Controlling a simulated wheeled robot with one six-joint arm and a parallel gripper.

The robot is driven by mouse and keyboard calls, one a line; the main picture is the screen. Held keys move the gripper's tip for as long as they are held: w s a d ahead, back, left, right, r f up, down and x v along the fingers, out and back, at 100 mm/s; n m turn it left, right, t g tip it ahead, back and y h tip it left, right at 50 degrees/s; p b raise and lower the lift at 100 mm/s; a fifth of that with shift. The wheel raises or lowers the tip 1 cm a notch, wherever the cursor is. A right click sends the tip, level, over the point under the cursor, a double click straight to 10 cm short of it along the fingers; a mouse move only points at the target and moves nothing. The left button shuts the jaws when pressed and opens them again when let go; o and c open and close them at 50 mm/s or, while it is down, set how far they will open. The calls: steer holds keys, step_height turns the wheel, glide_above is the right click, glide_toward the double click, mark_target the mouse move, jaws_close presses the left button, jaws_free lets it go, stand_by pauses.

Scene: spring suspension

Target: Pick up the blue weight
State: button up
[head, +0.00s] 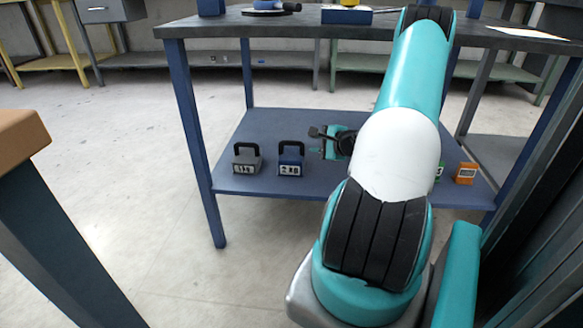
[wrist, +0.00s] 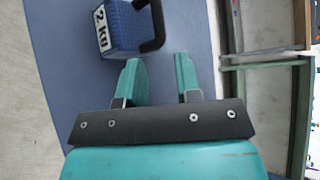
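The blue weight (head: 290,160) stands upright on the lower shelf of the blue table, with a black handle on top and a white label. In the wrist view the blue weight (wrist: 122,27) is at the top, its label reading 2 KG and its black handle pointing right. My gripper (head: 318,142) is just right of the weight in the head view, partly hidden by my arm. In the wrist view my gripper (wrist: 158,62) is open, with nothing between its two teal fingers. The weight is ahead of the fingertips and apart from them.
A grey weight (head: 247,160) stands left of the blue one on the lower shelf (head: 235,184). An orange weight (head: 465,173) and a partly hidden green one (head: 439,170) are at the right. The tabletop (head: 230,24) lies above, with a front leg (head: 194,140) at left.

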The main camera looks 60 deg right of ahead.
mark_target(292, 142)
steer(key=b+x, duration=0.2)
steer(key=x, duration=0.4)
steer(key=shift+w+f, duration=0.1)
steer(key=shift+w, duration=0.05)
steer(key=b+x, duration=0.3)
steer(key=x, duration=0.1)
steer(key=shift+w+a+f+b, duration=0.1)
steer(key=shift+w+f+b, duration=0.1)
steer(key=shift+f+b, duration=0.15)
steer(key=shift+w, duration=0.3)
jaws_close()
stand_by(0.5)
steer(key=shift+w+r, duration=0.1)
steer(key=shift+r, duration=0.2)
